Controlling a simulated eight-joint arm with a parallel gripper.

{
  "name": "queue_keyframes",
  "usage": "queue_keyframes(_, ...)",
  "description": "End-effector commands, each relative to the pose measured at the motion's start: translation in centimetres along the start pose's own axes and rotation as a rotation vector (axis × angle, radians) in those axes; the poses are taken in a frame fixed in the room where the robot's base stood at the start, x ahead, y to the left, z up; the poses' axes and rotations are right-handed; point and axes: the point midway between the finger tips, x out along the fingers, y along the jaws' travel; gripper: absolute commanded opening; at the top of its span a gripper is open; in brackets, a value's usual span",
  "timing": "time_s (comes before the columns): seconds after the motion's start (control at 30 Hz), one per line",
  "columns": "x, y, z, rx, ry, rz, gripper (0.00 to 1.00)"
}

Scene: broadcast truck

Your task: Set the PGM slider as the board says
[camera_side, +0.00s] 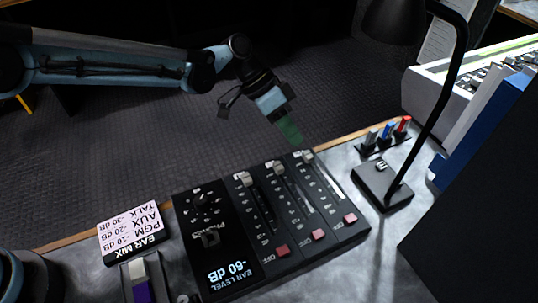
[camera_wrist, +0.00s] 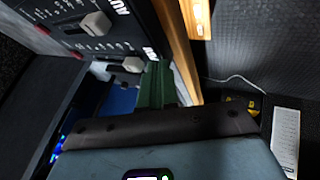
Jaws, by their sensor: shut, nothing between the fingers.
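The black mixer panel (camera_side: 215,240) on the desk has three slider tracks. Their caps, left (camera_side: 244,179), middle (camera_side: 279,167) and right (camera_side: 307,156), all sit near the far ends. Its display (camera_side: 230,272) reads "-60 dB", EAR LEVEL. The white board (camera_side: 131,231) reads upside down: EAR MIX, PGM -10 dB, AUX -20 dB, TALK -30 dB. My gripper (camera_side: 293,138) is shut and empty, just beyond the right cap. In the wrist view its green fingers (camera_wrist: 157,85) are close beside an end cap (camera_wrist: 132,64); contact is unclear. The AUX cap (camera_wrist: 97,23) is beyond it. The end slider's label is not readable.
Red buttons (camera_side: 318,235) line the panel's near side, and a knob (camera_side: 201,203) is at its left. A black desk lamp (camera_side: 383,185) stands to the right, near small red, blue and grey items (camera_side: 387,132). The wooden desk edge (camera_side: 345,137) runs behind the panel.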

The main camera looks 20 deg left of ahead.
Motion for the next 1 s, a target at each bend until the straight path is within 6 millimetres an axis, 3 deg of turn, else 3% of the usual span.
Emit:
queue_keyframes(0.2, 0.7, 1.4, 0.0, 0.0, 0.0, -0.002, 0.0)
queue_keyframes(0.57, 0.8, 1.5, 0.0, 0.0, 0.0, -0.001, 0.0)
queue_keyframes(0.83, 2.8, 5.3, 0.0, 0.004, -0.002, 0.001, 0.0)
queue_keyframes(1.0, 3.3, 6.3, 0.0, 0.001, 0.0, 0.0, 0.0)
